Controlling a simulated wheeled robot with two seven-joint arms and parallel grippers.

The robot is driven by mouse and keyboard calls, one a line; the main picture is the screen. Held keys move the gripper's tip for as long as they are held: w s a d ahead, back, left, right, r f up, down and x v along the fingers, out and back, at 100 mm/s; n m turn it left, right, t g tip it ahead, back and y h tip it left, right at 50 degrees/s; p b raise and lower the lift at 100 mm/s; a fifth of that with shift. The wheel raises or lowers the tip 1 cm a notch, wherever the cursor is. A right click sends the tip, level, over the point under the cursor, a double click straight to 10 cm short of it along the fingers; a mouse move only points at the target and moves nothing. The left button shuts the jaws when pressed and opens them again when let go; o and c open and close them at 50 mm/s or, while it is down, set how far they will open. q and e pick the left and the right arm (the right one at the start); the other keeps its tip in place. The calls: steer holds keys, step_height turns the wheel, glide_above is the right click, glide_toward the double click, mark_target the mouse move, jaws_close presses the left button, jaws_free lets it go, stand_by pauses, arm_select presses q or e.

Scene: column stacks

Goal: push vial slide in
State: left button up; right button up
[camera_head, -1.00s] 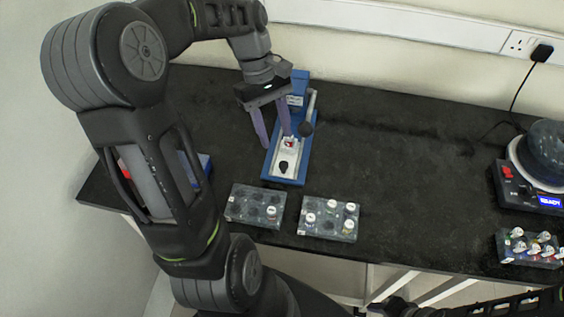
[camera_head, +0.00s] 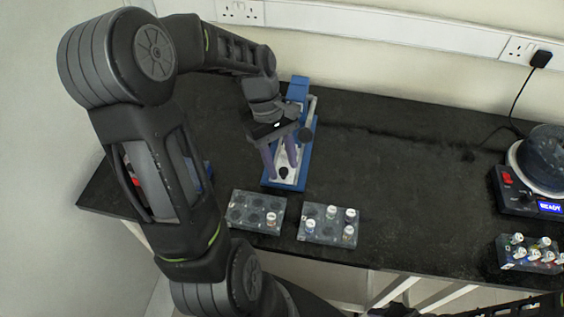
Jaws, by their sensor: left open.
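The gripper hides the middle of the slide, so no vial shows there. My right gripper is not visible; only part of that arm shows at the bottom right.
Two grey racks (camera_head: 239,215) (camera_head: 322,238) with white-capped vials stand in front of the device. At the right are a machine with a lit display (camera_head: 549,207) and another vial rack (camera_head: 509,256). The table between is clear.

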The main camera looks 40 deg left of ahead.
arm_select(q)
steer(key=shift+d+f, duration=0.1)
steer(key=shift+f, duration=0.1)
jaws_close()
stand_by(0.4)
stand_by(1.0)
